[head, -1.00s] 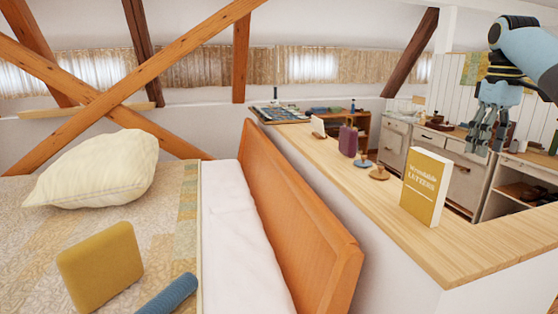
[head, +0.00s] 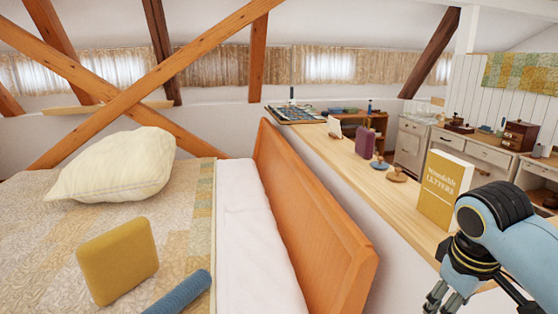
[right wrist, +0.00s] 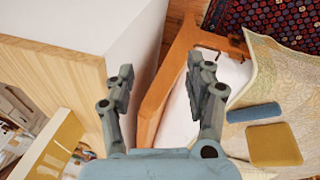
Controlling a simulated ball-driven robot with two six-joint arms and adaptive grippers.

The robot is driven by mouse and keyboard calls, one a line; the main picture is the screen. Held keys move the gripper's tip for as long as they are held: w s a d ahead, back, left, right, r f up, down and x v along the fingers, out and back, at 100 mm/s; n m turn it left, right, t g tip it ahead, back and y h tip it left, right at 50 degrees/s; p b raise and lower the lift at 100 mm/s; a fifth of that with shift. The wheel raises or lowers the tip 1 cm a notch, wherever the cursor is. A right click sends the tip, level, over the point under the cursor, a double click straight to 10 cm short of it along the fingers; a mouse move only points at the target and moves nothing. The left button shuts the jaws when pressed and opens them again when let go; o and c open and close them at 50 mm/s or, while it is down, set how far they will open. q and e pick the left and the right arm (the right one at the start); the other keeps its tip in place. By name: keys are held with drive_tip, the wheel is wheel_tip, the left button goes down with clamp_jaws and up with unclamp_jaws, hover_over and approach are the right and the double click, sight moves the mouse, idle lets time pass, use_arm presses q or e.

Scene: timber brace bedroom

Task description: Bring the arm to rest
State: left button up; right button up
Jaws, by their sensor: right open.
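My right gripper (head: 440,298) is at the lower right of the head view, low in front of the wooden ledge, with its fingers partly cut off by the bottom edge. In the right wrist view its two fingers (right wrist: 163,95) stand apart with nothing between them, so it is open and empty. Behind them are the ledge's white side and the orange headboard (right wrist: 150,108). My left gripper is not in view.
A yellow book (head: 446,190) stands on the ledge (head: 400,215) close to my right arm. Small cups (head: 397,174) and a purple case (head: 365,142) stand farther back. The bed holds a pillow (head: 118,170), a yellow cushion (head: 118,262) and a blue roll (head: 180,292).

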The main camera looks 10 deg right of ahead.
drive_tip(key=s+a+r+m+t+y, duration=0.1)
drive_tip(key=s+a+r, duration=0.1)
drive_tip(key=s+a, duration=0.5)
drive_tip(key=s+a+r+m+t, duration=0.1)
drive_tip(key=s+a, duration=0.2)
drive_tip(key=s, duration=0.7)
wheel_tip(320, 180, down, 36)
drive_tip(key=d+g+b, duration=0.2)
drive_tip(key=d+b, duration=0.1)
drive_tip(key=b, duration=0.9)
drive_tip(key=s+f+b, duration=0.6)
drive_tip(key=s+f, duration=0.4)
drive_tip(key=f, duration=0.5)
drive_tip(key=s+d+f+g+b, duration=0.1)
drive_tip(key=s+f+b, duration=0.5)
drive_tip(key=s+f, duration=0.4)
wheel_tip(320, 180, down, 6)
drive_tip(key=shift+f+b, duration=0.2)
drive_tip(key=shift+b, duration=0.1)
